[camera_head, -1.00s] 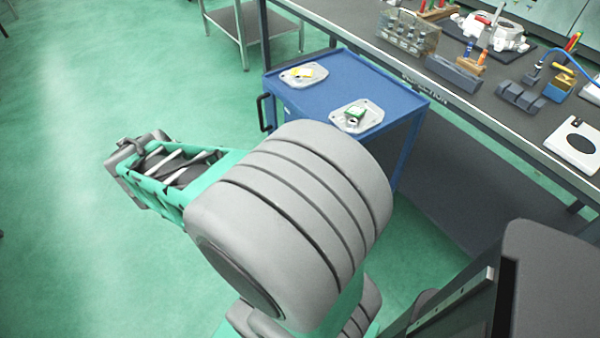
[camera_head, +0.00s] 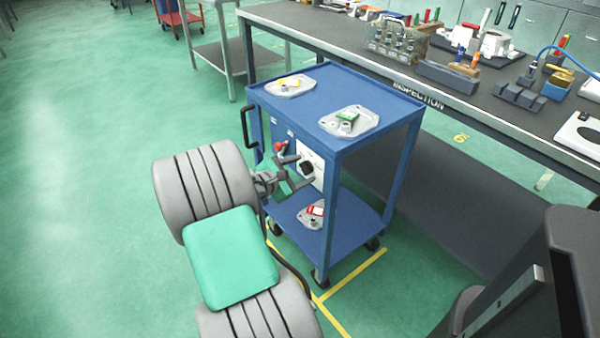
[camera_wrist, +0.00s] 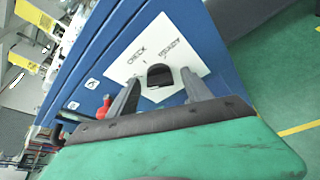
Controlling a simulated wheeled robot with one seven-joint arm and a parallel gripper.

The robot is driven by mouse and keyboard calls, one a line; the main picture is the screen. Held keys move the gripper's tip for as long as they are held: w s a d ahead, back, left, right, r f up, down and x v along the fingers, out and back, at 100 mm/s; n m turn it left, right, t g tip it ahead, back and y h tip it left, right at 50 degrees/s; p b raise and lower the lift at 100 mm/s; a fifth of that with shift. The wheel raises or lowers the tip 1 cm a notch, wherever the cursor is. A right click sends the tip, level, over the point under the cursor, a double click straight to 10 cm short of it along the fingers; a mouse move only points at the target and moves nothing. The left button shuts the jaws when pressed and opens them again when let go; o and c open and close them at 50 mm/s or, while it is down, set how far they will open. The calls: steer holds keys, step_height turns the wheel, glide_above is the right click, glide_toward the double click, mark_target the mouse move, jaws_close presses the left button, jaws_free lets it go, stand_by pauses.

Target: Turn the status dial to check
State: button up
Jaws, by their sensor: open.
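My gripper (camera_wrist: 161,92) is open. Its two grey fingers point at the plate, one on each side of the knob in the wrist view. In the head view my gripper (camera_head: 302,172) is close in front of the dial. I cannot tell whether the fingers touch the knob.
A red knob (camera_head: 280,147) sticks out of the cart left of the plate. The blue cart (camera_head: 330,90) carries trays with small parts, and a black handle (camera_head: 247,127) on its left. The inspection bench (camera_head: 440,101) stands behind. Green floor is open at left.

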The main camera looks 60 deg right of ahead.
jaws_close()
stand_by(0.6)
